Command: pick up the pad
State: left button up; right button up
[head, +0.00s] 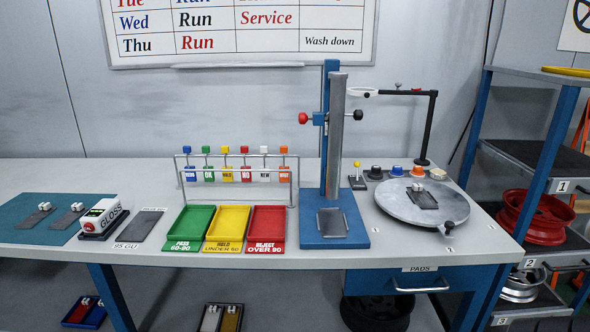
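Several dark grey flat plates with small pale knobs look like pads; I cannot tell which one the task names. One plate (423,199) lies on the round grey turntable (391,207) at the right. Two more lie on the teal mat (22,226) at the left, a left plate (34,219) and a right plate (67,221). The drawer labelled PADS (418,282) is shut under the bench's right end. Neither of my grippers is in view.
A white GLOSS meter (101,216) and a 95 GU plate (141,227) stand beside green (191,222), yellow (228,222) and red (267,223) trays. A blue stand (333,240) with a tall grey column rises mid-right. A shelf with wheels (536,218) stands at right.

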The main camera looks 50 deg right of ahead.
aim_at(396, 172)
jog(key=u, duration=1.75)
jog(key=k, duration=2.1)
jog(key=z, duration=1.25)
